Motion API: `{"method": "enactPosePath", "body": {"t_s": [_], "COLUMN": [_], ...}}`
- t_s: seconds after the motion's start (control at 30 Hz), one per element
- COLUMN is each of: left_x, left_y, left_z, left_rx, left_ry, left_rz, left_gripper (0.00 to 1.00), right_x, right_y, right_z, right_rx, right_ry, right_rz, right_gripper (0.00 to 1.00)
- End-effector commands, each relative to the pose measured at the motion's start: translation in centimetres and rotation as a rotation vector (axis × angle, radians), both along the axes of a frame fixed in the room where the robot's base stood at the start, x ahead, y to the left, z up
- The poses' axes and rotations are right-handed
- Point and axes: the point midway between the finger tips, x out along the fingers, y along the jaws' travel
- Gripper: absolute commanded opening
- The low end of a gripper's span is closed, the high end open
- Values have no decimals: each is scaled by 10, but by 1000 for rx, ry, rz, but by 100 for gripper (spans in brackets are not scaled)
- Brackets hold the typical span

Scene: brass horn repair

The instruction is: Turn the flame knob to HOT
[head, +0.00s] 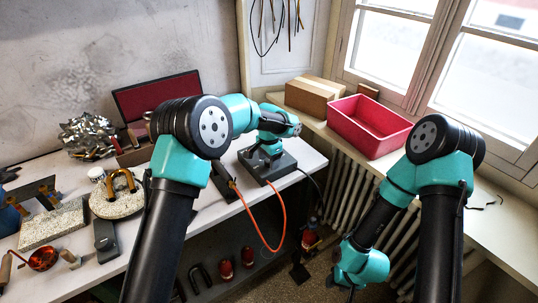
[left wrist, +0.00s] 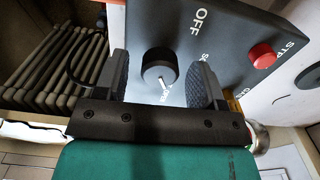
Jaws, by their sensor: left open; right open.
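The flame knob (left wrist: 158,62) is a round black knob with a white pointer line, on a dark panel (left wrist: 232,48). In the left wrist view it sits between the two fingers of my open left gripper (left wrist: 161,75), with a visible gap at least on the left. The pointer line points down the picture at a label that is partly hidden. "OFF" shows clearly above right; another label is cut by the right finger. In the head view the dark control box (head: 285,166) is on the bench under my left wrist. My right gripper (head: 340,284) hangs low at the right, open and empty.
A red button (left wrist: 263,55) marked STOP sits on the same panel. An orange hose (head: 281,230) hangs from the bench by the box. Horn parts and tools crowd the bench's left.

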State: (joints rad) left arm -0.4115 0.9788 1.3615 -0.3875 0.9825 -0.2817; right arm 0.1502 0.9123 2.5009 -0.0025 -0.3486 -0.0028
Motion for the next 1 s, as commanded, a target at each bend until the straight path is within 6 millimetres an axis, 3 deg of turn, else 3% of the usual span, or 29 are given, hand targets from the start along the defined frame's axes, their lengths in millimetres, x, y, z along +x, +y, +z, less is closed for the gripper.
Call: {"method": "enactPosePath", "body": {"t_s": [0.27,1.0], "left_x": [0,0], "left_y": [0,-1], "left_z": [22,157], "left_rx": [-1,-2], "left_ry": [-3,-4], "left_rz": [0,0], "left_gripper": [63,63], "right_x": [0,0], "right_y": [0,0], "right_z": [0,0], "right_rx": [0,0], "right_ry": [0,0], "right_rz": [0,0], "right_gripper": [43,43]}}
